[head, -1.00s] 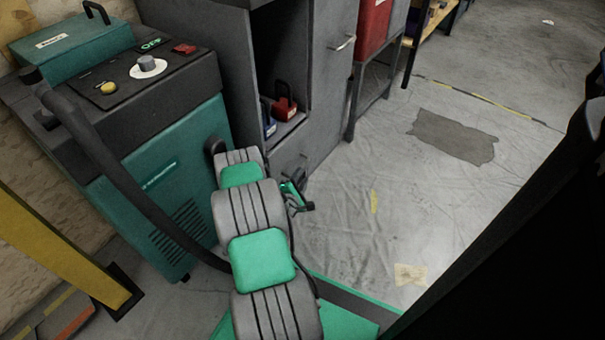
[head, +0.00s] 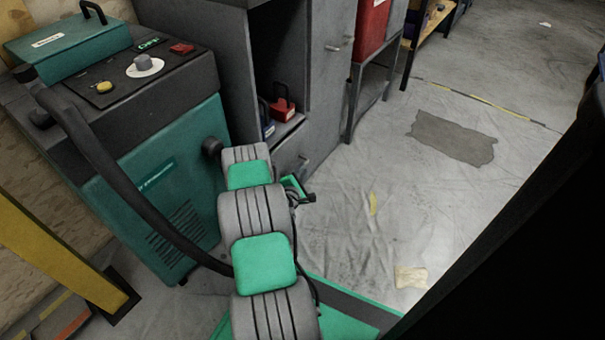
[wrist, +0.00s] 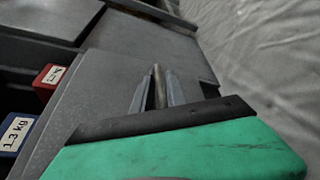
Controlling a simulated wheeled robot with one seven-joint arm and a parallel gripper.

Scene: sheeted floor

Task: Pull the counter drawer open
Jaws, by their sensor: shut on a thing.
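The counter is a grey cabinet (head: 325,100) with an open niche in its front. The drawer (head: 288,158) is the grey front below the niche, partly hidden by my arm. In the wrist view, my gripper (wrist: 156,88) is shut on the drawer's bar handle (wrist: 158,76), with a finger on each side. I cannot tell whether the drawer front stands out from the cabinet.
A red weight (head: 283,110) and a blue weight (head: 267,127) stand in the niche. A teal machine (head: 150,185) is close on my arm's left. A red box (head: 372,28) sits on a stand to the right. The floor (head: 400,200) in front is clear.

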